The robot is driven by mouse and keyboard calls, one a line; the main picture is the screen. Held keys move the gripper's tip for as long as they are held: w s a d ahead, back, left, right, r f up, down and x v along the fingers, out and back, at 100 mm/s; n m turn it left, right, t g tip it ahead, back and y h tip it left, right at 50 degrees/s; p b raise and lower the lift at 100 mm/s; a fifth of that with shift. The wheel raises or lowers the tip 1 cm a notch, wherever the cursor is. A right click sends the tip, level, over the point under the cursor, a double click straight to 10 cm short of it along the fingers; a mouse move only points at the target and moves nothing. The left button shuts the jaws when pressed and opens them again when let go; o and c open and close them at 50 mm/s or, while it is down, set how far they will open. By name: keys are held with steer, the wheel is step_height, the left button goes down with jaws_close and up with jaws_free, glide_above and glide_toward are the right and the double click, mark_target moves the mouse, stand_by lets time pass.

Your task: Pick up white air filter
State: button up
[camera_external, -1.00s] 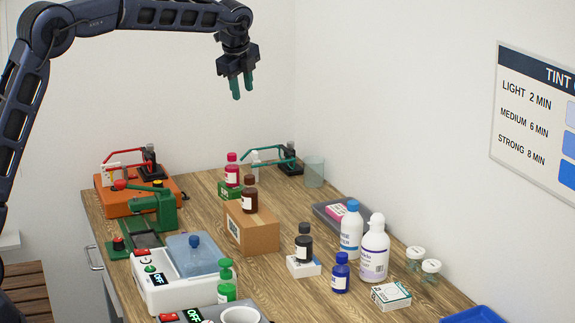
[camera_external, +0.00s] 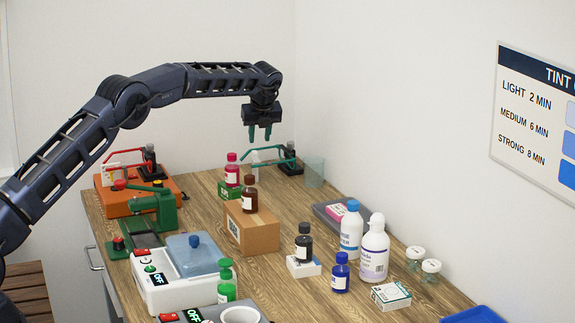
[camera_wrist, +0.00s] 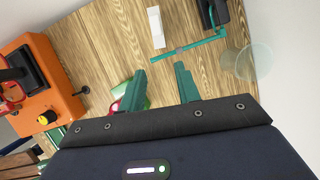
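A small white piece (camera_external: 255,163), which looks like the white air filter, is at the back of the wooden table beside the green-armed device (camera_external: 285,155). In the wrist view the white piece (camera_wrist: 155,27) is a narrow pale strip near the top, close to the green bar (camera_wrist: 190,46). My gripper (camera_external: 259,137) is above the back of the table, over this area. In the wrist view its two green fingers (camera_wrist: 160,76) are apart with only table between them. The white piece lies beyond the fingertips, not touching them.
A pink-red bottle (camera_external: 232,172) on a green box (camera_external: 230,190) stands just left. A clear beaker (camera_external: 314,172) is to the right. A cardboard box (camera_external: 252,230) with a brown bottle (camera_external: 250,196) stands in front. An orange machine (camera_external: 138,197) is at left.

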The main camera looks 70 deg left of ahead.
mark_target(257, 161)
steer(key=x, duration=1.2)
steer(key=shift+w+a, duration=0.1)
steer(key=shift+a, duration=0.15)
steer(key=shift+c, duration=0.2)
jaws_close()
